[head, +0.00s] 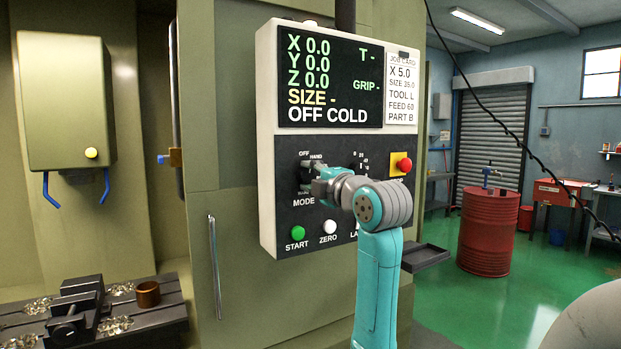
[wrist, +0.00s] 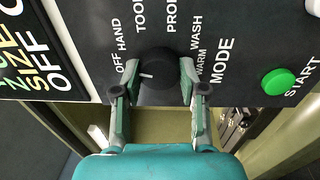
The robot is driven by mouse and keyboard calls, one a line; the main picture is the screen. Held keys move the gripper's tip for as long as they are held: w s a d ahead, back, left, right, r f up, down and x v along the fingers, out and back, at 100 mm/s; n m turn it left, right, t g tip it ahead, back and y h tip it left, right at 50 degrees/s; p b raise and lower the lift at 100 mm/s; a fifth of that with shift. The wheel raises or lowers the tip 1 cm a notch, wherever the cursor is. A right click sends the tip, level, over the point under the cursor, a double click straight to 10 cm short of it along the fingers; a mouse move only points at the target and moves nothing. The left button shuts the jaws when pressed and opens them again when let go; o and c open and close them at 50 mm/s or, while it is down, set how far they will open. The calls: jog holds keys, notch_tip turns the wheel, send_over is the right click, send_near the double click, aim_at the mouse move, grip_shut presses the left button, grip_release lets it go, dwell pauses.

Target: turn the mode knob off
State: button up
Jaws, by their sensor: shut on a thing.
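The mode knob (wrist: 159,70) is a round black dial on the dark control panel, with a white mark on its left side in the wrist view, toward the OFF label. My gripper (wrist: 154,82) has one finger on each side of the knob and is shut on it. In the head view my gripper (head: 316,184) reaches the panel at the MODE label and hides much of the knob (head: 304,174). The screen (head: 330,82) above reads OFF COLD.
Below the knob are a green START button (head: 298,233) and a white ZERO button (head: 328,227). A red stop button (head: 404,165) on yellow sits to the right. A small dark tray (head: 425,257) juts out at the panel's lower right.

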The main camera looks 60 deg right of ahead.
jog(key=shift+n, duration=1.2)
jog(key=o, duration=1.1)
jog(key=shift+o, duration=0.2)
jog(key=r+v, duration=0.1)
jog(key=v, duration=1.1)
jog(key=shift+f, duration=0.45)
